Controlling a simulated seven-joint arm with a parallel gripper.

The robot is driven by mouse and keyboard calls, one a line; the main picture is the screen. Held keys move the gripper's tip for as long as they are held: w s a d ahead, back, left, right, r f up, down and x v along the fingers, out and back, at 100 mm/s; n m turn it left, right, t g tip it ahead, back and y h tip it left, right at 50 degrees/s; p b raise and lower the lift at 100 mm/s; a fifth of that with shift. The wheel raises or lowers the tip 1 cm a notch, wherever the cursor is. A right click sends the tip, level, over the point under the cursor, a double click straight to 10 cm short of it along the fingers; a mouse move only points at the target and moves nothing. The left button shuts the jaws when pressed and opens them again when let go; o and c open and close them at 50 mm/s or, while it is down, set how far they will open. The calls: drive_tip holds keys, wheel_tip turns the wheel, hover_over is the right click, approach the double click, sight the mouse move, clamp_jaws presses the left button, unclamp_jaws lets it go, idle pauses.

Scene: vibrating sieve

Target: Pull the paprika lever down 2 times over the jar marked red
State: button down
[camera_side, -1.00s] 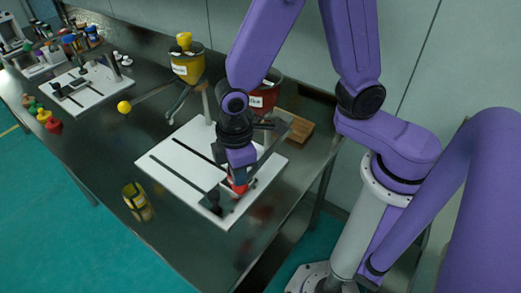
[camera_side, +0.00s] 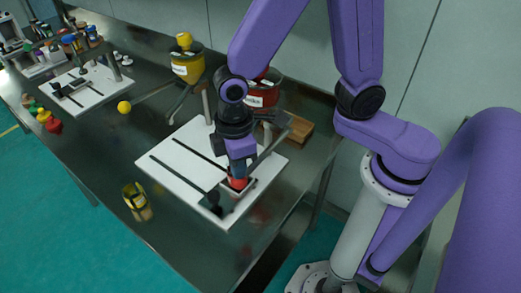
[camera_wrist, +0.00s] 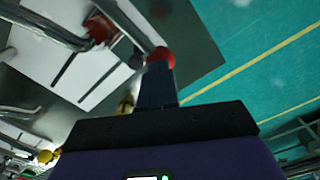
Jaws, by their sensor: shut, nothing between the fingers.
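A red hopper (camera_side: 263,92) with a white label stands behind the white board (camera_side: 175,172) in the side view, partly hidden by my arm. A grey lever bar runs to a red ball knob (camera_wrist: 160,57), seen in the wrist view. My gripper (camera_side: 238,177) is shut, with its fingertips at this knob and nothing held between them. In the wrist view, a red object (camera_wrist: 100,28), perhaps the red-marked jar, lies on the board near the lever. In the side view, my gripper covers much of this spot.
A yellow hopper (camera_side: 187,68) has its own lever with a yellow ball (camera_side: 124,107). A dark handle (camera_side: 214,198) sits at the board's front. A wooden block (camera_side: 298,130) lies behind the board.

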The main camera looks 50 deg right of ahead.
drive_tip(key=shift+r, duration=3.25)
drive_tip(key=shift+f, duration=1.7)
drive_tip(key=shift+f, duration=0.1)
drive_tip(key=shift+f, duration=3)
drive_tip(key=shift+r, duration=4.8)
